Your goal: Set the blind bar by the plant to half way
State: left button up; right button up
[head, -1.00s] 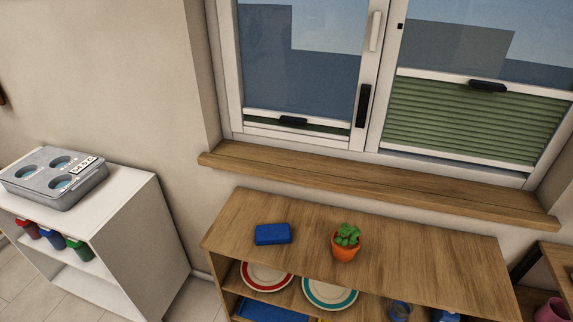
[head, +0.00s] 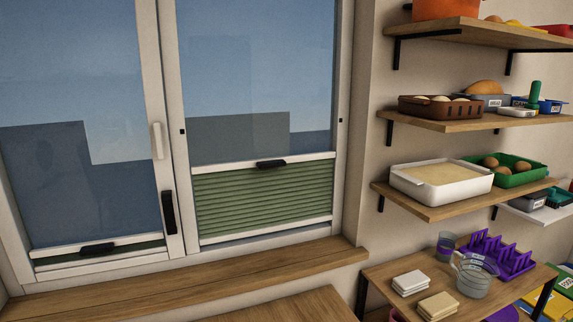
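The window has two blinds, each with a white bar and a black handle. The left blind bar (head: 65,250) sits close to the bottom of its pane, with only a thin strip of green blind (head: 140,246) below it. The right blind bar (head: 220,168) sits higher. Pleated green blind (head: 265,195) fills the space from that bar down to a lower white rail, and bare glass is above it. The top of the window is cut off. The plant is out of view now. Neither of my grippers is in view.
A wooden sill (head: 200,285) runs below the window, with part of a wooden cabinet top (head: 290,307) in front. Wall shelves with trays, such as a white tray (head: 440,195), stick out at right. A low table (head: 385,277) below holds a glass jug (head: 476,275) and a purple rack (head: 505,262).

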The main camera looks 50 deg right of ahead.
aim_at(276, 162)
jog(key=k+z, duration=0.1)
jog(key=z, duration=1.4)
